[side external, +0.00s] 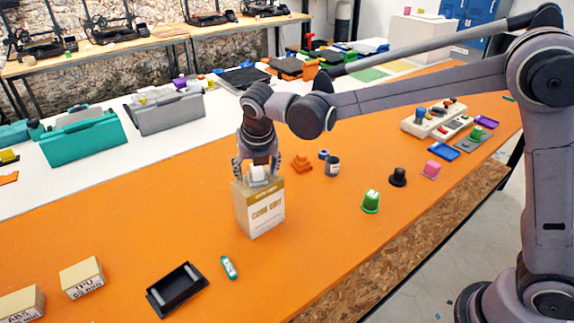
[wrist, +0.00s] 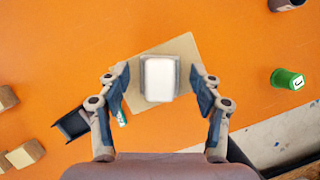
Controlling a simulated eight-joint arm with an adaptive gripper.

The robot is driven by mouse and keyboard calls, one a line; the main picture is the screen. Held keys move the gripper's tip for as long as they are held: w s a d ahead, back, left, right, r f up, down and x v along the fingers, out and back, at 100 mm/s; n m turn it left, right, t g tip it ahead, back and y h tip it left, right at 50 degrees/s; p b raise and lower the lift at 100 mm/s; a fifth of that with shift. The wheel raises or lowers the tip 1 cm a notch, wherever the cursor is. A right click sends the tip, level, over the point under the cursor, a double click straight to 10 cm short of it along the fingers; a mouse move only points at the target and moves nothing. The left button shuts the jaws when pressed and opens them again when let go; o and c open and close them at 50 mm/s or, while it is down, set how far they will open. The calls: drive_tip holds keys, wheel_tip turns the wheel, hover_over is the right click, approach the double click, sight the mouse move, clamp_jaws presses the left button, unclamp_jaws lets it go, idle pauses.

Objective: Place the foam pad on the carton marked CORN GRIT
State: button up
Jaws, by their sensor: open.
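The carton marked CORN GRIT (side external: 262,212) stands upright on the orange table, and its tan top shows in the wrist view (wrist: 184,48). A white pad with a grey edge, which looks like the foam pad (side external: 258,174), lies over the carton's top; it also shows in the wrist view (wrist: 160,80). My gripper (side external: 257,170) is just above the carton, pointing down. In the wrist view its fingers (wrist: 160,83) are spread on both sides of the pad, with a gap on each side. The pad's underside is hidden.
A black tray (side external: 176,290), a teal tool (side external: 229,267) and a TPU box (side external: 82,278) lie in front and left.

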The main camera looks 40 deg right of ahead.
drive_tip(key=v, duration=1.2)
drive_tip(key=s+d+f+m+t, duration=0.1)
drive_tip(key=s+d+f+m, duration=0.3)
drive_tip(key=s+d+m, duration=0.4)
drive_tip(key=s+d+f+m+t+y, duration=0.1)
drive_tip(key=s+d+f+m, duration=0.3)
drive_tip(key=m, duration=1.9)
drive_tip(key=s+d+t, duration=0.1)
drive_tip(key=s+d, duration=0.4)
drive_tip(key=s, duration=0.2)
drive_tip(key=shift+s+d+f+m+y, duration=0.3)
